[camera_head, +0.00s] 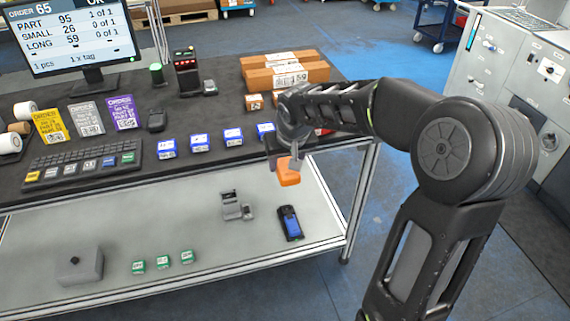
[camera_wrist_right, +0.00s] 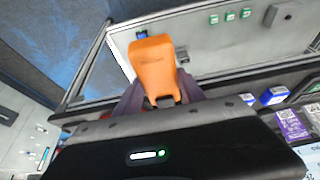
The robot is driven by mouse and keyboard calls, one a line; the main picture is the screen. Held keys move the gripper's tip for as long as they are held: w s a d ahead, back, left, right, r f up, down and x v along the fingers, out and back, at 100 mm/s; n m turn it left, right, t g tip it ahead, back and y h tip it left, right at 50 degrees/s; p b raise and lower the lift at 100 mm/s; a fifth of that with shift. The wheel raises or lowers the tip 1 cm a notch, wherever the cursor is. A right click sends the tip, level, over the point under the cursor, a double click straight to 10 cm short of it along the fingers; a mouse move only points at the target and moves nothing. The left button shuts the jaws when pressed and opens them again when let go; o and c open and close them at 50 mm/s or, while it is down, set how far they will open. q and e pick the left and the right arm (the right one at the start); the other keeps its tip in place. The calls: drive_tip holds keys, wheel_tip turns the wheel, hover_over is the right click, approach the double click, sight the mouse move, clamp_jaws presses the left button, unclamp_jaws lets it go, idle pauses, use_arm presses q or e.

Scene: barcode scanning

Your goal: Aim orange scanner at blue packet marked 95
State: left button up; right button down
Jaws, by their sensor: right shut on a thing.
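My right gripper (camera_head: 281,158) is shut on the orange scanner (camera_head: 289,172) and holds it in the air off the table's front right edge. The scanner also shows in the right wrist view (camera_wrist_right: 154,66), between the fingers. Blue-and-white packets stand in a row on the dark table top (camera_head: 140,190): far left (camera_head: 167,148), middle left (camera_head: 200,144), middle right (camera_head: 233,136) and right (camera_head: 266,130), closest to my gripper. Their numbers are too small to read, so I cannot tell which is 95. My left gripper is out of view.
The monitor (camera_head: 68,38) reads PART 95 "1 of 1", SMALL 26 and LONG 59 "0 of 1". A keyboard (camera_head: 82,168), coloured order cards and brown boxes (camera_head: 285,72) crowd the table. A lower shelf (camera_head: 190,285) holds green blocks, a blue-black device (camera_head: 290,223) and grey items.

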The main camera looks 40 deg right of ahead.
sight(286, 162)
wheel_tip(286, 162, up, 9)
drive_tip(key=p, duration=0.4)
drive_tip(key=shift+r+p, duration=0.1)
drive_tip(key=shift+p, duration=0.3)
drive_tip(key=shift+r, duration=0.1)
drive_tip(key=shift+d, duration=0.1)
idle(0.3)
